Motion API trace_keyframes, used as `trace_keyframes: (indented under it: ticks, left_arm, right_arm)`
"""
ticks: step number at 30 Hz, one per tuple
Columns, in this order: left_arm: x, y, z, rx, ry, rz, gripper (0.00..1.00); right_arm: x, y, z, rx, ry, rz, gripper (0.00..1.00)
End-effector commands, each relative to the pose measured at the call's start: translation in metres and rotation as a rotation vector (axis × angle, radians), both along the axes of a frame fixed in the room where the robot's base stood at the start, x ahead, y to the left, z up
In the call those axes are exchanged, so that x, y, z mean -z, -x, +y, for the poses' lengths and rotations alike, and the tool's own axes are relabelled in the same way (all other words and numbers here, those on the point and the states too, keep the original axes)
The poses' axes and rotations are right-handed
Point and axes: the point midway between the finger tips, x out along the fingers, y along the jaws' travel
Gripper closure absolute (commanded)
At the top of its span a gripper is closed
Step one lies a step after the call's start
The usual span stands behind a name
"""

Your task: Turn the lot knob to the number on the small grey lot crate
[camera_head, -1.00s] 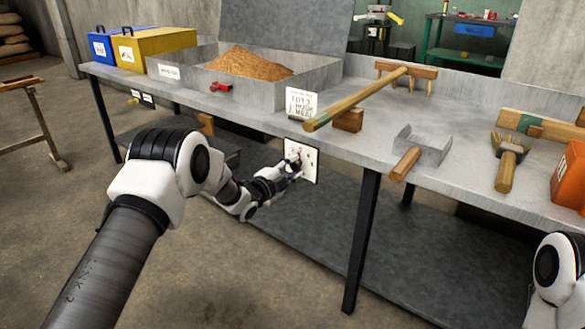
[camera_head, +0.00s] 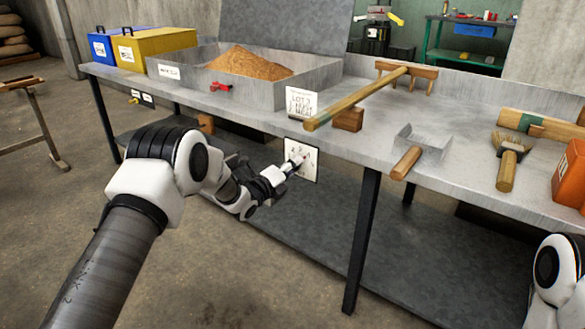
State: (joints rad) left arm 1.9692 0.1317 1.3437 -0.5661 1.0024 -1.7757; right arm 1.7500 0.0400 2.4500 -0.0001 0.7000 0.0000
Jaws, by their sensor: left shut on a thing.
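The white dial plate (camera_head: 312,172) is on the front of the workbench, below its edge. My left gripper (camera_head: 299,161) reaches it from the left and is shut on the lot knob at the plate, its fingers hiding most of the knob. A small red spot shows by the fingertips. The marks on the plate are too small to read. A white card (camera_head: 302,102) above the plate bears printing that seems to start with "LOT 3". I cannot make out a small grey lot crate. My right gripper is out of view.
A grey tray (camera_head: 325,76) of brown grain, a yellow box (camera_head: 152,46) and a blue box (camera_head: 102,47) stand on the bench (camera_head: 440,185). A wooden rake (camera_head: 365,95), scoop (camera_head: 425,148), brush (camera_head: 510,155) and orange box (camera_head: 570,178) lie to the right. Bench legs flank the lower shelf.

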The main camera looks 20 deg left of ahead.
Motion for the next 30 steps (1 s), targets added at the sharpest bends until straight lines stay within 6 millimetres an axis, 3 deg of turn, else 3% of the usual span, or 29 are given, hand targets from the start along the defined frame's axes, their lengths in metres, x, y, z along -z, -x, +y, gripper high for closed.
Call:
trace_keyframes:
  ticks: [18,19,20,21,30]
  left_arm:
    - [0.0011,0.0003,-0.0003,0.001,-0.045,-0.013,1.00]
    - [0.0011,0.0003,-0.0003,0.001,-0.045,-0.013,0.55]
    - [0.0011,0.0003,-0.0003,0.001,-0.044,-0.013,0.45]
    - [0.0010,0.0003,-0.0003,0.001,-0.044,-0.013,0.41]
    - [0.0002,0.0017,0.0006,0.000,-0.044,-0.014,0.41]
  right_arm:
    - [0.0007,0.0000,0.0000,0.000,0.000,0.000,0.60]
    - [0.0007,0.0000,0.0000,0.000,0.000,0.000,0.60]
    - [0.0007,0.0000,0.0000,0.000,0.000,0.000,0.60]
    - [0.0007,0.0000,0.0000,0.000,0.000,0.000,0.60]
    - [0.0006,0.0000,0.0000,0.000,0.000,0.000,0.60]
